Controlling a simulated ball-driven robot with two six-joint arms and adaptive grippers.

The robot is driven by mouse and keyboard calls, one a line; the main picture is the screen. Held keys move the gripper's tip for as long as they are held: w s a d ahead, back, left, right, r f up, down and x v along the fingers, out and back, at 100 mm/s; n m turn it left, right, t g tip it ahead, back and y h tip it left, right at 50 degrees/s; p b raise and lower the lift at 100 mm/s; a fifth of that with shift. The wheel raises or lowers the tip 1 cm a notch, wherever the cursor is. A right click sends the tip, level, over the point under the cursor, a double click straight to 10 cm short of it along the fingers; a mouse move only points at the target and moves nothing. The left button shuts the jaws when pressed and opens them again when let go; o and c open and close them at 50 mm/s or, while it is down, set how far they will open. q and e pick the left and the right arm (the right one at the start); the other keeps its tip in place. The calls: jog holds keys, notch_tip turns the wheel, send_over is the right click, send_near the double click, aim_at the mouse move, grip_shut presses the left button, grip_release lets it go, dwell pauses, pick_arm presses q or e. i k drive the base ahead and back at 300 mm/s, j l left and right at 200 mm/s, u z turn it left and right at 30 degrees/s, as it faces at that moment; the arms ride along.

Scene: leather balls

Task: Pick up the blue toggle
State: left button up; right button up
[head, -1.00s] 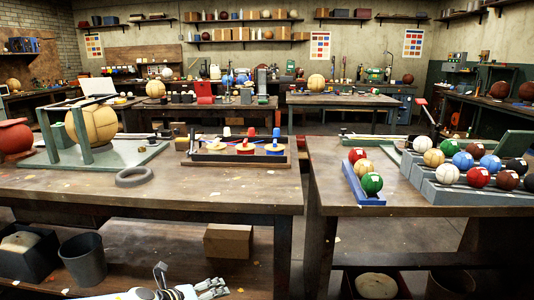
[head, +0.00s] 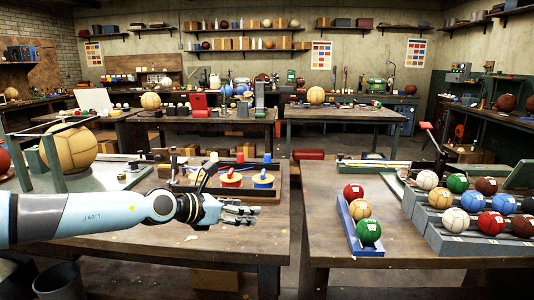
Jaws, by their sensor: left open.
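The blue toggle (head: 267,157) is a small upright blue piece at the right end of a dark board (head: 272,195) on the left workbench. A red toggle (head: 240,157) and a white one (head: 213,157) stand to its left in the same row. My left gripper (head: 252,214) is open and empty, in front of the board's near edge and below the blue toggle in the picture. My forearm and wrist hide the board's left part. My right gripper is out of view.
A blue rack (head: 347,222) with red, tan and green balls stands on the right bench, across a gap. A larger grey rack (head: 470,236) holds several balls. A big tan ball (head: 68,149) in a green frame is at left. The bench front right of my wrist is clear.

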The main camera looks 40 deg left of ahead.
aim_at(267, 157)
jog(key=i+j, duration=0.25)
jog(key=j, duration=0.15)
jog(key=i+j, duration=0.25)
jog(key=j, duration=0.15)
jog(key=i+j, duration=0.25)
jog(key=j, duration=0.15)
jog(key=i+j, duration=0.25)
jog(key=j, duration=0.15)
